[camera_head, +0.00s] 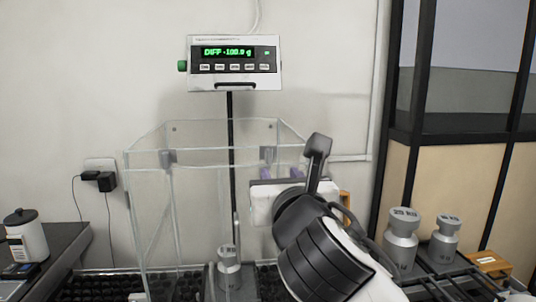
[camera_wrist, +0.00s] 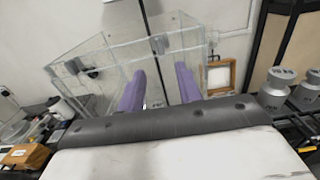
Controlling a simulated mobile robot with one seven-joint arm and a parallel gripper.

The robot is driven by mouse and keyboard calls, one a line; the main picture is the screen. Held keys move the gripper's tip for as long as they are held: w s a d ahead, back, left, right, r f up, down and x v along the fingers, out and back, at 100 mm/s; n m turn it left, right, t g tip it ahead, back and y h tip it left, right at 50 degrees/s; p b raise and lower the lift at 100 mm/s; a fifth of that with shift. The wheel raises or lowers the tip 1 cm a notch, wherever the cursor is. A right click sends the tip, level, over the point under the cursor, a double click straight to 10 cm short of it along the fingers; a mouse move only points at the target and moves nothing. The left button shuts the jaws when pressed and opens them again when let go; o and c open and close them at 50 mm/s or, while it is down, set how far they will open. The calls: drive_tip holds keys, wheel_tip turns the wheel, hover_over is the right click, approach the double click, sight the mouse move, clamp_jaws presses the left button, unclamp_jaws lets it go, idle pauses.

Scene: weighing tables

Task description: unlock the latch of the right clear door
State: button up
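The clear enclosure (camera_head: 146,215) stands in the middle of the head view, and its panels also show in the wrist view (camera_wrist: 110,62). Small grey fittings sit on its upper edges, one at the left (camera_head: 168,157); in the wrist view a grey fitting (camera_wrist: 159,45) shows just beyond the gap between my fingers. I cannot tell for sure which fitting is the latch. My gripper (camera_head: 281,173) is at the enclosure's right side, near its top, partly hiding the right door. Its purple fingers (camera_wrist: 160,88) are apart, with nothing visible held between them. Contact is unclear.
A silver weight (camera_head: 229,259) stands inside the enclosure. A display (camera_head: 235,85) with green digits stands on a black pole behind. Two larger weights (camera_head: 401,240) (camera_head: 444,243) stand on the right, near a small wooden box (camera_head: 487,262). A white jar (camera_head: 25,237) is at far left.

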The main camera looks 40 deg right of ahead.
sight(270, 156)
drive_tip(key=p+x, duration=0.3)
drive_tip(key=x, duration=0.8)
drive_tip(key=shift+w, duration=0.1)
clamp_jaws()
